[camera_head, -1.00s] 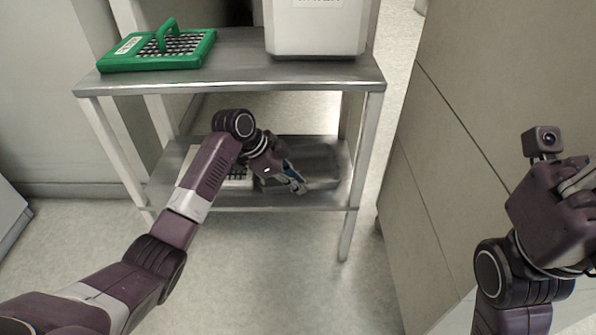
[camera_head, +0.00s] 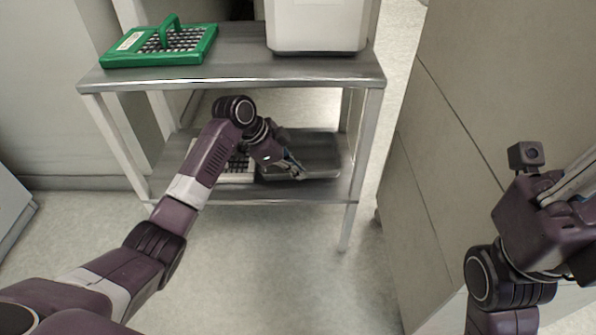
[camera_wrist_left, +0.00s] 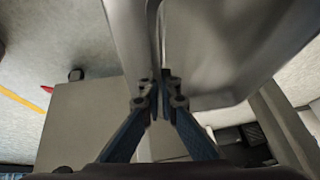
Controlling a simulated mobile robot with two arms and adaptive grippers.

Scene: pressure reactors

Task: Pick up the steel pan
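The steel pan (camera_head: 318,153) is a shallow grey rectangular pan on the right part of the rack's lower shelf. My left gripper (camera_head: 297,172) is at the pan's near side. In the left wrist view the two blue fingers of this gripper (camera_wrist_left: 160,88) come together on the thin rim of the pan (camera_wrist_left: 210,45), one on each side. The pan looks to be still at shelf level; I cannot tell if it is lifted. My right gripper (camera_head: 575,185) is at the right edge, away from the rack, its fingertips cut off.
The metal rack (camera_head: 240,72) has an upper shelf over the pan. A green tray (camera_head: 160,46) and a white box (camera_head: 316,25) stand on top. A pale tray with a dark grid (camera_head: 237,172) lies left of the pan. A beige cabinet (camera_head: 450,170) stands to the right.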

